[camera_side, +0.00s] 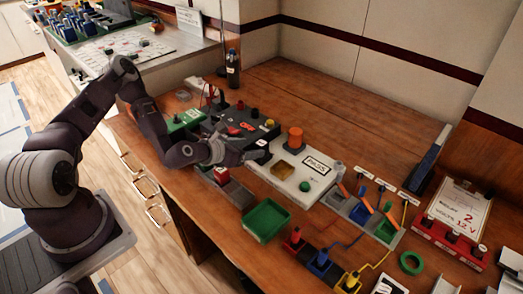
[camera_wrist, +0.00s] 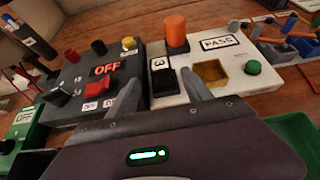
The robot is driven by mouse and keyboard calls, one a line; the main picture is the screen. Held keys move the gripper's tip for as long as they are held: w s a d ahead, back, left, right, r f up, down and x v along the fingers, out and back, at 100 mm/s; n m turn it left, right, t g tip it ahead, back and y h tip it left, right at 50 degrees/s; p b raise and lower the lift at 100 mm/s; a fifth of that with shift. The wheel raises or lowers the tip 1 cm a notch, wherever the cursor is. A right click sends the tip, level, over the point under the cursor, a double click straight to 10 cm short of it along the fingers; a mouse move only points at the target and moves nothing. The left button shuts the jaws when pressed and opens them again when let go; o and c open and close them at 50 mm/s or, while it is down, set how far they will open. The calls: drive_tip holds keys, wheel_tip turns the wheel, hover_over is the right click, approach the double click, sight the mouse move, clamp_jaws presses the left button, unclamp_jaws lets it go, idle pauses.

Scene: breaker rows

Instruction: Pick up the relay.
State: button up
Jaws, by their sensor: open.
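A small dark block with a white label marked 3 (camera_wrist: 163,82), which looks like the relay, stands at the left end of the white PASS box (camera_wrist: 228,85). In the wrist view it appears between the two fingertips of my gripper (camera_wrist: 160,84), which is open and holds nothing. I cannot tell whether the fingers are beside the block or still above it. In the side view my gripper (camera_side: 252,155) is over the left end of the white box (camera_side: 282,187), and the fingers partly hide that end. The box has a square gold recess (camera_side: 284,169), empty in view.
An orange cylinder (camera_side: 295,138) stands behind the recess. A dark switch box marked OFF (camera_wrist: 95,75) is close on the left. A green tray (camera_side: 266,220) sits in front. Levers and coloured cables (camera_side: 362,210) are to the right.

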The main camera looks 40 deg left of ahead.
sight(257, 147)
drive_tip(key=x, duration=0.6)
drive_tip(key=shift+w+d, duration=0.1)
drive_tip(key=shift+d, duration=0.05)
drive_tip(key=shift+r, duration=0.1)
clamp_jaws()
